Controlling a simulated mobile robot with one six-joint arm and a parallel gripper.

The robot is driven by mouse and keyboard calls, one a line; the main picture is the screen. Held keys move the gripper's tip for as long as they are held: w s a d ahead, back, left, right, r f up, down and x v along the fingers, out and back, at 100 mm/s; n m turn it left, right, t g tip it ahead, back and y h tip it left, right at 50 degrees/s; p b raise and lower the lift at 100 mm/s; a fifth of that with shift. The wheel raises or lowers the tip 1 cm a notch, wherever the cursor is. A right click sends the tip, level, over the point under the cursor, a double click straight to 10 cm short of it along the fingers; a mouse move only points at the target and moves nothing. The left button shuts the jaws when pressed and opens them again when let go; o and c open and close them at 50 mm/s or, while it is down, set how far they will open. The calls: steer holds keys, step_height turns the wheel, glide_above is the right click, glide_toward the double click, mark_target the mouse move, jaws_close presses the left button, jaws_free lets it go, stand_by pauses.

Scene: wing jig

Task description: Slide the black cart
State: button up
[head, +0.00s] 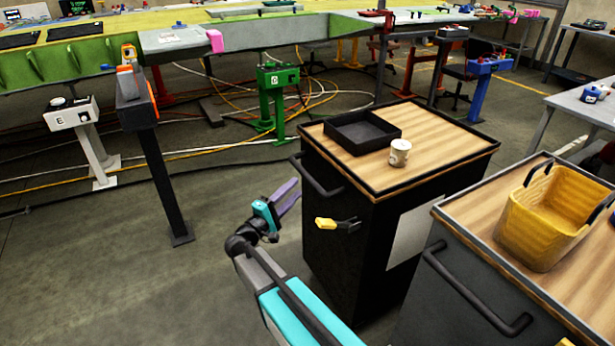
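The black cart (340,235) stands right of the middle in the head view. It has a wood-patterned top with a dark rim, and a black bar handle (314,178) on its left side near the top. A black tray (362,133) and a white mug (399,152) rest on the top. My gripper (291,196) is left of the cart, below the handle and apart from it in the picture. Its purple fingers point up and right, with a gap between them and nothing visible in it. The cart's wheels are hidden.
A yellow-and-black tool (338,223) shows against the cart's side. A grey cart (485,258) with a yellow basket (551,218) stands close at right. Dark post (160,165) and white stand (88,140) are at left. Cables (290,100) lie behind.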

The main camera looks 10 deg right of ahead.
mark_target(307, 176)
steer(key=p+x, duration=0.1)
steer(key=x, duration=0.7)
jaws_close()
